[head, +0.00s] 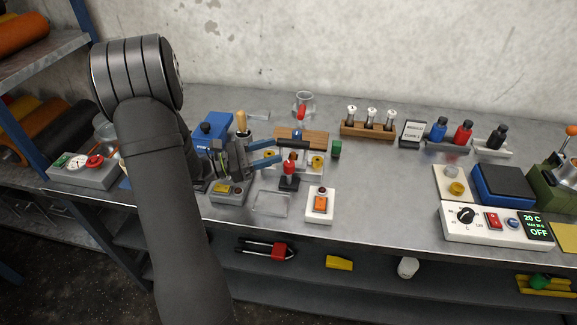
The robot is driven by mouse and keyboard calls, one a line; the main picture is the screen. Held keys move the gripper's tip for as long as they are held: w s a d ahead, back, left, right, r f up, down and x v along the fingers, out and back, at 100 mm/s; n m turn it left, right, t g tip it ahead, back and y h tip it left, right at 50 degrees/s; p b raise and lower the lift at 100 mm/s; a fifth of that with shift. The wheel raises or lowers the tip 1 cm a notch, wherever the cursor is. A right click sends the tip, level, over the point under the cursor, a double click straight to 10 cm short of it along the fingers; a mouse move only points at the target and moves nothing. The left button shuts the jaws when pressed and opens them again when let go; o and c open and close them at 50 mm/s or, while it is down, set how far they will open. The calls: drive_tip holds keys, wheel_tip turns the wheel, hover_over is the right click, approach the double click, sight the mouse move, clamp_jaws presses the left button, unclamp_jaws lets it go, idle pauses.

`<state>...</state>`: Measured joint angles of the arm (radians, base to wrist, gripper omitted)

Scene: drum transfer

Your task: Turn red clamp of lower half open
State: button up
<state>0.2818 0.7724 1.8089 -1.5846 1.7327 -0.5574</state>
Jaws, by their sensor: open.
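My gripper (281,153) reaches in from the left over the bench, with its two blue fingers pointing right. The fingers are apart, and nothing shows between them. Just right of and below the fingertips, a small red part (289,168) stands on a black base (289,184); it may be the red clamp of the lower half, but it is too small to be sure. A dark horizontal cylinder (294,144) lies by the upper fingertip. Whether the fingers touch either thing cannot be told.
A white box with an orange switch (320,203) and a clear tray (271,204) lie near the front edge. A green block (336,149) and yellow-ringed pieces (317,161) crowd the right side. A vial rack (368,130) stands behind. Bare bench lies right of centre.

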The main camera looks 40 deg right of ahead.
drive_tip(key=w+m+g+y, duration=0.2)
approach(289, 163)
drive_tip(key=shift+s+d+r+y, duration=0.1)
drive_tip(key=shift+s+d+y, duration=0.15)
drive_tip(key=shift+d, duration=0.35)
drive_tip(key=shift+s+d+y, duration=0.15)
drive_tip(key=shift+s+d, duration=0.05)
drive_tip(key=shift+d, duration=0.4)
drive_tip(key=x, duration=0.7)
drive_tip(key=shift+s+d+f, duration=0.2)
drive_tip(key=shift+d+f, duration=0.05)
drive_tip(key=c, duration=1)
